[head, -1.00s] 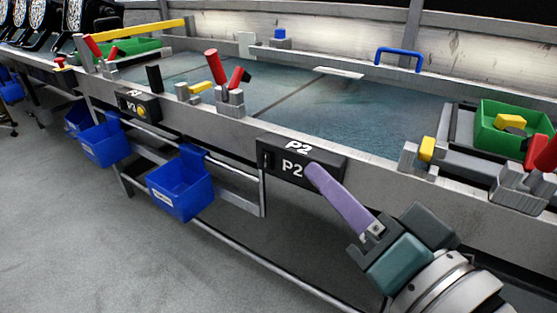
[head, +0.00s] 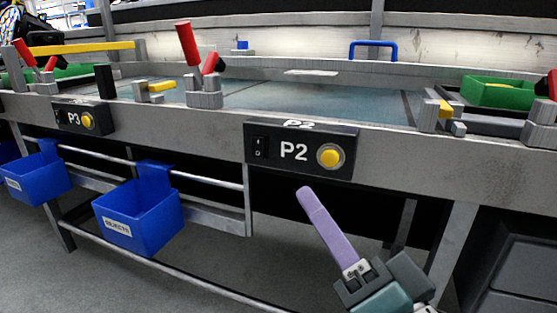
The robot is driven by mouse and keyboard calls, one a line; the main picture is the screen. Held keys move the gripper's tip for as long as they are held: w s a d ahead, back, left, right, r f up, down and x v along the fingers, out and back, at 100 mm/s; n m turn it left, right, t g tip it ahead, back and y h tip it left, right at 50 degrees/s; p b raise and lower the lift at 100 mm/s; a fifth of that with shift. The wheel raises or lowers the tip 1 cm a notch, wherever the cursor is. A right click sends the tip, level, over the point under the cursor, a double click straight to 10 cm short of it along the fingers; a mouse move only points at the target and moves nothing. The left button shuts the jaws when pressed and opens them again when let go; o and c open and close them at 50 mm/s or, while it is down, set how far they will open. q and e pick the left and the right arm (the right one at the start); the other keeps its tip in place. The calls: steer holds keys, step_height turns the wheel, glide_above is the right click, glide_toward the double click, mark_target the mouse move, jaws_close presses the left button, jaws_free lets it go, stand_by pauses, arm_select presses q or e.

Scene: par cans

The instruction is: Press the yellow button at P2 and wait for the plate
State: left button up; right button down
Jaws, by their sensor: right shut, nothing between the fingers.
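The P2 control box (head: 293,150) is black, on the front rail of the bench. It has a rocker switch on its left and the round yellow button (head: 330,156) on its right, fully in view. My right gripper (head: 305,192) has purple fingers closed together, pointing up and left. Its tips are below the box, lower and left of the button, and look apart from it in the picture. A pale flat plate (head: 311,72) lies at the far side of the bench top. My left gripper is not in view.
A P3 box (head: 82,119) with its own yellow button is further left. Blue bins (head: 140,214) hang from a rail below the bench. A green tray (head: 498,93) and grey clamp blocks stand at the right. The floor in front is clear.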

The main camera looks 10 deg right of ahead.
mark_target(330, 158)
steer(key=shift+w, duration=0.1)
steer(key=shift+w+d+b, duration=0.6)
steer(key=shift+w+d, duration=0.2)
steer(key=shift+w, duration=0.4)
steer(key=shift+w+d+b, duration=0.55)
steer(key=shift+w+d, duration=0.3)
steer(key=shift+w, duration=0.35)
steer(key=shift+w+d+b, duration=0.6)
steer(key=shift+w+d, duration=0.2)
steer(key=shift+w, duration=0.4)
steer(key=shift+w+d, duration=0.1)
steer(key=shift+w, duration=0.05)
steer(key=shift+w+d, duration=0.15)
steer(key=shift+w, duration=0.05)
